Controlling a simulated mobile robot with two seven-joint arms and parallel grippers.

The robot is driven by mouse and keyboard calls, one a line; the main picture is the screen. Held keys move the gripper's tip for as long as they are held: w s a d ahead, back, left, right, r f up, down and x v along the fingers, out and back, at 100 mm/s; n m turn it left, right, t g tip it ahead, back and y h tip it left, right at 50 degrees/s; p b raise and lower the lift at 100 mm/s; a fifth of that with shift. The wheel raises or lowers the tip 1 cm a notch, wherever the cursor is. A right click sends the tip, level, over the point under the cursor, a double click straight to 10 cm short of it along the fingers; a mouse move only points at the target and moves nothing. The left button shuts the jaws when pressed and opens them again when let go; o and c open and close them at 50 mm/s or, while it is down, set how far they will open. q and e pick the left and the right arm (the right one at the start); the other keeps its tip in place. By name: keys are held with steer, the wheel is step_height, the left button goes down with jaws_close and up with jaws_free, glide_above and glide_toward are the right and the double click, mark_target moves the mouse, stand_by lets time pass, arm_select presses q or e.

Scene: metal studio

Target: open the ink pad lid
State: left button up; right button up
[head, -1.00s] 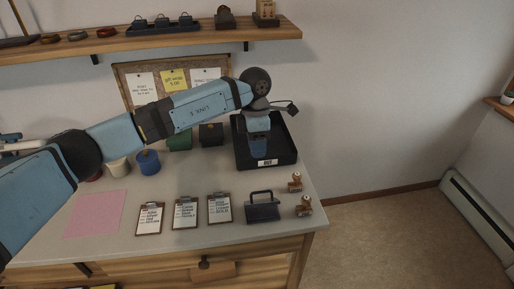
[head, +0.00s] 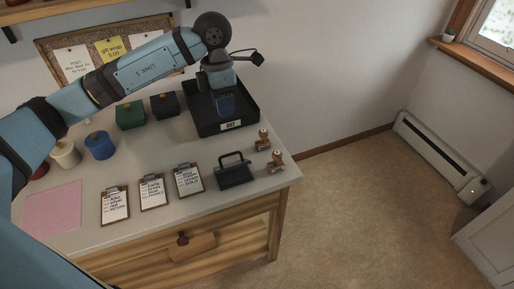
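The ink pad (head: 236,177) appears to be the small dark box near the counter's front right. A thin dark bar stands up like a loop over its top; I cannot tell whether its lid is shut. My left gripper (head: 226,106) points down over the black tray (head: 245,117) labelled "OUT", behind and apart from the ink pad. Its fingertips are too small and dark to tell open from shut, and whether it holds anything is unclear. My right gripper is not in view.
Two wooden stamps (head: 263,139) (head: 275,162) stand right of the ink pad. Several clipboards (head: 188,180) lie left of it, then a pink sheet (head: 53,208). Green (head: 130,115) and black (head: 164,106) boxes and a blue pot (head: 100,146) stand behind. The counter's front edge is close.

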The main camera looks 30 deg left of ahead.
arm_select(q)
steer(key=f, duration=0.4)
steer(key=s+d+f, duration=0.1)
steer(key=f, duration=0.4)
steer(key=f+b, duration=0.1)
steer(key=f, duration=0.3)
steer(key=shift+s+d+f, duration=0.15)
steer(key=shift+d+f, duration=0.1)
steer(key=shift+f, duration=0.05)
steer(key=shift+c, duration=0.2)
jaws_close()
